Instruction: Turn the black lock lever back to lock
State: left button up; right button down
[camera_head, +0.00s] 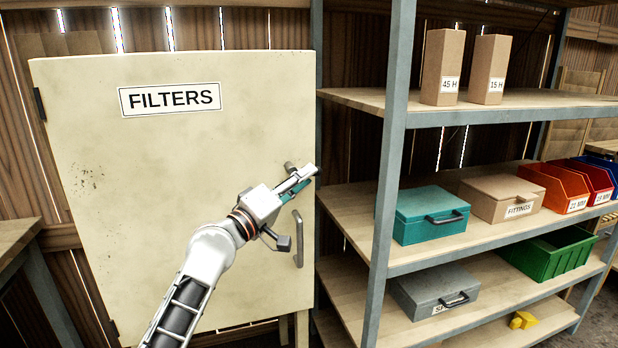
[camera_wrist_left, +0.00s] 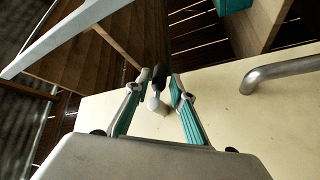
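The cream cabinet (camera_head: 190,180) labelled FILTERS has its door closed. Its black lock lever (camera_wrist_left: 159,74) shows in the left wrist view between my left fingertips, with a pale rounded mount (camera_wrist_left: 155,103) beside it. In the head view only a small dark part of the lock (camera_head: 289,167) shows, just behind my gripper. My left gripper (camera_head: 304,180) is at the upper right of the door, above the door handle (camera_head: 298,240). Its teal-padded fingers (camera_wrist_left: 158,85) are apart, one on each side of the lever; I cannot tell whether they touch it. My right gripper is out of view.
The grey bar handle also shows in the left wrist view (camera_wrist_left: 285,72), right of the fingers. A shelf unit with a grey post (camera_head: 390,150) stands right of the cabinet. It holds a teal case (camera_head: 420,232), a grey case (camera_head: 425,290), cartons and bins.

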pick_arm(q)
jog(key=shift+x, duration=1)
grip_shut()
jog(key=shift+r, duration=0.1)
